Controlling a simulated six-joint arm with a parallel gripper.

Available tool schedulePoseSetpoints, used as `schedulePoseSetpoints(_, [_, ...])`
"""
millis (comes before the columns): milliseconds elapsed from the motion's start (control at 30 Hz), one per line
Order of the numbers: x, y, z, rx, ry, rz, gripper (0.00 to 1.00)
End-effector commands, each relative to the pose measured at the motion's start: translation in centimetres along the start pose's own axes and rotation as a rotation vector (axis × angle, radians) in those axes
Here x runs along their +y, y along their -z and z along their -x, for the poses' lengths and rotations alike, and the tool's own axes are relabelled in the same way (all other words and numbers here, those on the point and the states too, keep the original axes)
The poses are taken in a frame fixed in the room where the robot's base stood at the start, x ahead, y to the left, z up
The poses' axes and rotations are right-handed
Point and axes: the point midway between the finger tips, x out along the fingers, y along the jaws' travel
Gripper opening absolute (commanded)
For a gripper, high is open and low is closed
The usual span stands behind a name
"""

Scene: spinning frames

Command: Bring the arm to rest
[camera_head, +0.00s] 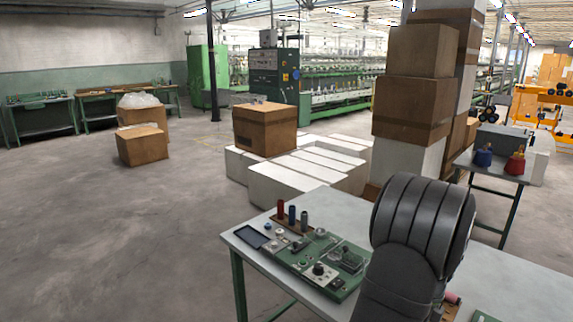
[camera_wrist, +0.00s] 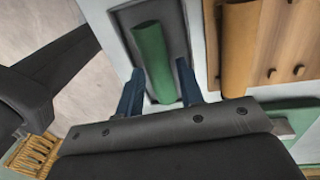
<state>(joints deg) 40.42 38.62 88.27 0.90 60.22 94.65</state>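My gripper (camera_wrist: 159,67) shows in the wrist view with its two blue fingers spread apart. In the head view my dark arm link fills the front right over the grey worktable (camera_head: 510,278), and my gripper is hidden there.
A green control panel (camera_head: 335,256) with knobs lies left of my arm, with red, blue and grey spools behind it. Stacked boxes (camera_head: 412,105) rise behind the table.

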Motion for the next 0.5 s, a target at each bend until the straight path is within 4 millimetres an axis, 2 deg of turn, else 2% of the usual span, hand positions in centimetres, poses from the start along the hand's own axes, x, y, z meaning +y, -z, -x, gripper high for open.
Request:
schedulePoseSetpoints(67, [0.0, 0.0, -1.7, 0.0, -0.004, 0.0, 0.34])
schedulePoseSetpoints(100, [0.0, 0.0, -0.2, -0.001, 0.006, 0.0, 0.34])
schedulePoseSetpoints(267, [0.5, 0.0, 3.1, 0.0, 0.004, 0.0, 0.34])
schedulePoseSetpoints(500, [2.5, 3.9, 5.4, 0.0, 0.002, -0.003, 0.34])
